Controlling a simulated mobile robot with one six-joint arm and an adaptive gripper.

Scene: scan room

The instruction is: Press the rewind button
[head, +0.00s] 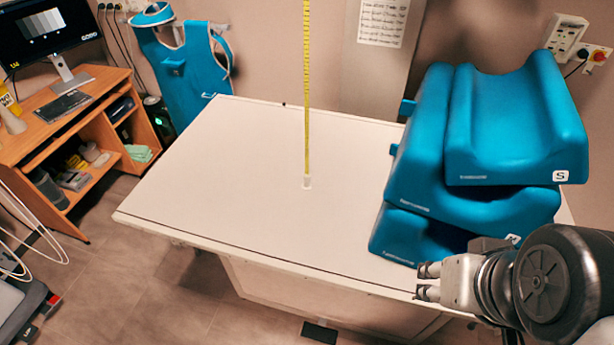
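A yellow tape (307,90) with dark markings runs straight up from the table and leaves the top of the head view. A small whitish end piece (307,182) sits at its foot on the white table top (230,180). No button marked rewind can be made out; the upper end of the tape is out of view. My gripper (428,282) is at the lower right, by the table's front edge, pointing left. It is apart from the tape and seems to hold nothing. Its two finger parts are small here, and their opening is unclear.
Stacked blue cushions (470,150) fill the table's right side, close to my gripper. A wall box with a red knob (600,57) is at upper right. A wooden desk (70,130) with a monitor (45,35) stands left. The table's left and middle are clear.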

